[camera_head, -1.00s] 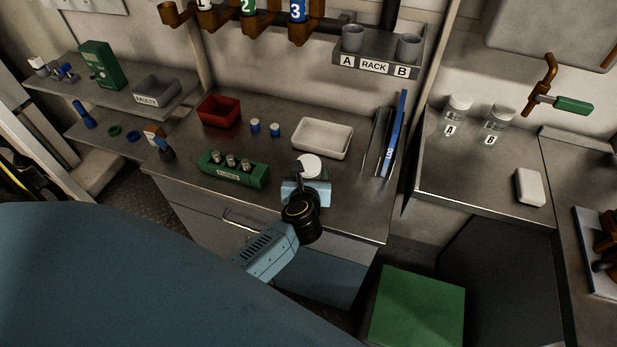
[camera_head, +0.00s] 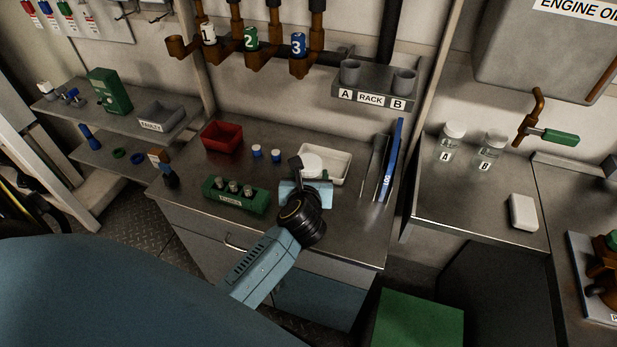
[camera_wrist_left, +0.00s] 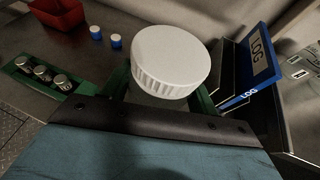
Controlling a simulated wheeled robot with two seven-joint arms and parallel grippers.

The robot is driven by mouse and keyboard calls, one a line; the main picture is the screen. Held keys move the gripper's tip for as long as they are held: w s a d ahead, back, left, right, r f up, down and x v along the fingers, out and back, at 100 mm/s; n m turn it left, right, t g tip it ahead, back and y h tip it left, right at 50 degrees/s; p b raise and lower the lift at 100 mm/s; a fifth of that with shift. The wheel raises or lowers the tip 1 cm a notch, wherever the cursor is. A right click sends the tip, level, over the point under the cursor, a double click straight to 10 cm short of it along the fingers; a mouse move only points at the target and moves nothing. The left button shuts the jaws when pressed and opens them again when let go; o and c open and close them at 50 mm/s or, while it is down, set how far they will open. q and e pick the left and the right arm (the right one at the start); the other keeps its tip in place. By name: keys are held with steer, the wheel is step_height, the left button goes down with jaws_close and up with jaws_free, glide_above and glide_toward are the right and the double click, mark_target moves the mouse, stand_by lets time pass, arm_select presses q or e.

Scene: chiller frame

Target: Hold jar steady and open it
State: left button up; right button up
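A jar with a wide white ribbed lid (camera_head: 311,163) is at my left gripper (camera_head: 306,188) over the workbench. In the left wrist view the white lid (camera_wrist_left: 170,58) fills the middle, with green finger parts on both sides of the jar below it. My left gripper appears shut around the jar body, which is mostly hidden under the lid. The lid is on the jar, and the jar looks roughly upright. My right gripper is not in view.
On the bench (camera_head: 270,222) are a white tray (camera_head: 340,168) behind the jar, a green battery holder (camera_head: 232,196), a red bin (camera_head: 221,136) and blue folders (camera_head: 392,160). Jars A (camera_head: 451,140) and B (camera_head: 490,150) stand on the right counter.

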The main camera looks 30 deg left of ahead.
arm_select(q)
steer(key=c, duration=0.8)
